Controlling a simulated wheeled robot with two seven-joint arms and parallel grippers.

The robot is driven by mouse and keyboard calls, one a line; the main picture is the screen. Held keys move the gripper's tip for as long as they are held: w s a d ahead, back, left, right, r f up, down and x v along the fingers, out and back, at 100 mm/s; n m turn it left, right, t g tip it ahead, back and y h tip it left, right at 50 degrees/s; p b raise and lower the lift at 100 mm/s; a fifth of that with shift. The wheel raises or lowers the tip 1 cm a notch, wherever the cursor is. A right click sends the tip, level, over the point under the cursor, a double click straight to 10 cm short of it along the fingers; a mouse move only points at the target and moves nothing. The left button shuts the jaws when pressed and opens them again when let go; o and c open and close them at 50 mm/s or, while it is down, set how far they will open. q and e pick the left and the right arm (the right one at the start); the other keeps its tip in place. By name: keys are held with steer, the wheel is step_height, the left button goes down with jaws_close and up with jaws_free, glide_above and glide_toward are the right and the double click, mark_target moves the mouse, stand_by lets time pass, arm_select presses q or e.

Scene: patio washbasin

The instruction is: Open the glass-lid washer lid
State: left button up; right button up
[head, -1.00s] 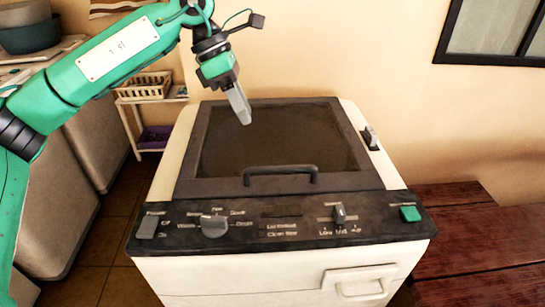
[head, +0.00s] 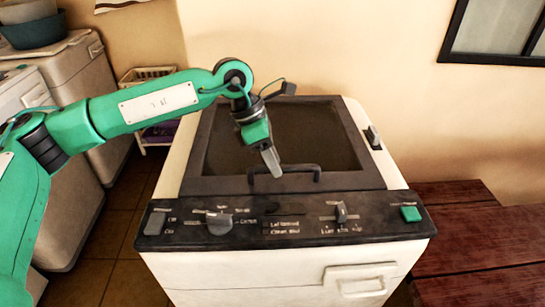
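The washer (head: 270,268) is white with a black control panel (head: 190,233). Its dark glass lid (head: 310,135) lies shut on top, with a dark bar handle (head: 306,167) near the front edge. My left gripper (head: 272,170) points down over the front of the lid, its tips overlapping the left part of the handle in the picture. I cannot tell whether it touches the handle. Its fingers look close together, but whether they are open or shut is unclear. My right gripper is not in view.
Reddish wooden planks (head: 470,240) stand at the right of the washer. A white shelf with a basket (head: 148,73) stands behind on the left. Another appliance (head: 85,100) with a blue-grey basin (head: 35,33) on it is at the left.

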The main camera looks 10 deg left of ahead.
arm_select(q)
jaws_close()
steer(key=shift+r, duration=0.1)
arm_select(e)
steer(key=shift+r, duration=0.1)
